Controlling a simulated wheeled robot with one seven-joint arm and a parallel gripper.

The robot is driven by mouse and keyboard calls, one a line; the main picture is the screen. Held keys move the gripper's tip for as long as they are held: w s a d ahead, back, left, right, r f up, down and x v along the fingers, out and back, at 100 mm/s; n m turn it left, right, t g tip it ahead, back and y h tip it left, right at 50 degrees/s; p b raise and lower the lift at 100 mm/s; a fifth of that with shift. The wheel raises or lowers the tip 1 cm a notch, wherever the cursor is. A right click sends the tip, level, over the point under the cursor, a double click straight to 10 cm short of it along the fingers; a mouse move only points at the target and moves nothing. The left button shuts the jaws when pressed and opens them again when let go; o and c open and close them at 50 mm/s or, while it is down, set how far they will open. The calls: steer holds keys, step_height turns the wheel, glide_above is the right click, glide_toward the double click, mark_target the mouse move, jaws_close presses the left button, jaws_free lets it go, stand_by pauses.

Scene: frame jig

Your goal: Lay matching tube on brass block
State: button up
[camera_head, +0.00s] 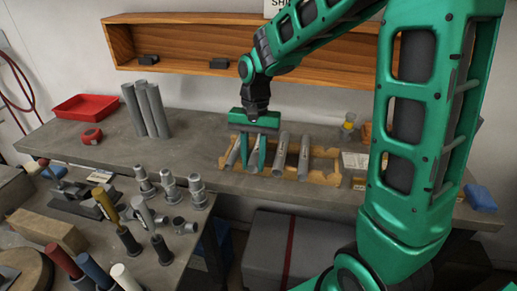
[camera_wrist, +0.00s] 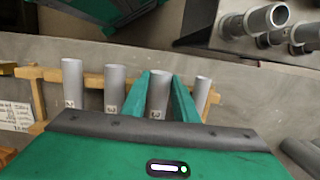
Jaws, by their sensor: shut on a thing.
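My gripper (camera_head: 253,167) is shut on a grey tube (camera_wrist: 158,92), which shows between the two green fingers in the wrist view. This tube is in a row of grey tubes at the wooden frame (camera_head: 325,153) on the bench. One tube (camera_wrist: 201,92) is just right of the fingers in the wrist view. Two more, a near one (camera_wrist: 114,88) and a far one (camera_wrist: 72,85), are to the left. Small marks show on some tubes, too small to read surely. I cannot surely pick out the brass block; a small yellow-orange piece (camera_head: 366,131) stands behind the frame's right end.
Several tall grey tubes (camera_head: 147,110) stand at the back left, near a red tray (camera_head: 83,107) and a red ring (camera_head: 91,136). A wooden shelf (camera_head: 180,40) is on the wall. The front-left bench holds grey fittings (camera_head: 169,187) and handled tools.

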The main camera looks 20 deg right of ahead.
steer(key=shift+r, duration=0.1)
steer(key=shift+w+r, duration=0.1)
steer(key=shift+r, duration=4.35)
